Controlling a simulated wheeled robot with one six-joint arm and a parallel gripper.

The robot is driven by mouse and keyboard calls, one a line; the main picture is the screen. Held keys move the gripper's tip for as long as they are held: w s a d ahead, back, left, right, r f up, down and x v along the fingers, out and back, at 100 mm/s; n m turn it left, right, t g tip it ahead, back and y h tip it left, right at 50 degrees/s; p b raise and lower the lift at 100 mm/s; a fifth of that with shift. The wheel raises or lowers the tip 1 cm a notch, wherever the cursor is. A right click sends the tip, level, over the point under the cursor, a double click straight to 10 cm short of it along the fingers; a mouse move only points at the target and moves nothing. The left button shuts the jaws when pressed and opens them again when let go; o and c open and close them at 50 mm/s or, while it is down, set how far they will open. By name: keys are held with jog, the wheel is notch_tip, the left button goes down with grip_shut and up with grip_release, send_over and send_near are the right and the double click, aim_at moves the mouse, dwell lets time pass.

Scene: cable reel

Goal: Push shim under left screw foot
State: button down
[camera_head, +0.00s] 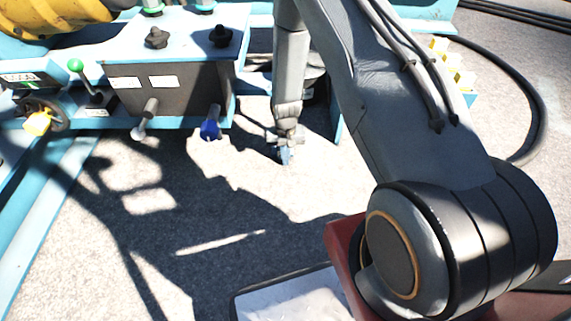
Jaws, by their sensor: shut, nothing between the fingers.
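My gripper (286,154) points down at the end of my grey forearm, at the centre of the head view, right of the control box. Its fingers are shut, with nothing seen held in them. A small blue-teal patch shows at the fingertips; I cannot tell whether it is part of the gripper or a thing behind it. The tips are close to the grey ground, but I cannot tell whether they touch it. I cannot make out the shim or the left screw foot. My arm hides part of the frame behind it.
A control box (165,88) with knobs and handles stands left of my gripper. A blue-handled valve (210,123) juts from its front. A green-ball lever (76,66) is farther left. A black hose (541,110) curves at the right. The gravelly ground (215,205) in front is open.

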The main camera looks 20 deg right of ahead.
jog(key=shift+w+d+r, duration=0.1)
jog(key=shift+w, duration=0.25)
jog(key=shift+w+d, duration=0.2)
jog(key=shift+w, duration=0.8)
jog(key=shift+s, duration=0.15)
jog(key=shift+s+a+p, duration=0.1)
jog(key=shift+s+p, duration=0.5)
jog(key=shift+p, duration=0.05)
jog(key=shift+s+a+r+p, duration=0.15)
jog(key=shift+s+p, duration=0.25)
jog(key=shift+s, duration=0.2)
jog(key=shift+s+a+f+p, duration=0.1)
jog(key=shift+s+p, duration=0.25)
jog(key=shift+s, duration=0.2)
notch_tip(320, 180, up, 10)
jog(key=p, duration=0.4)
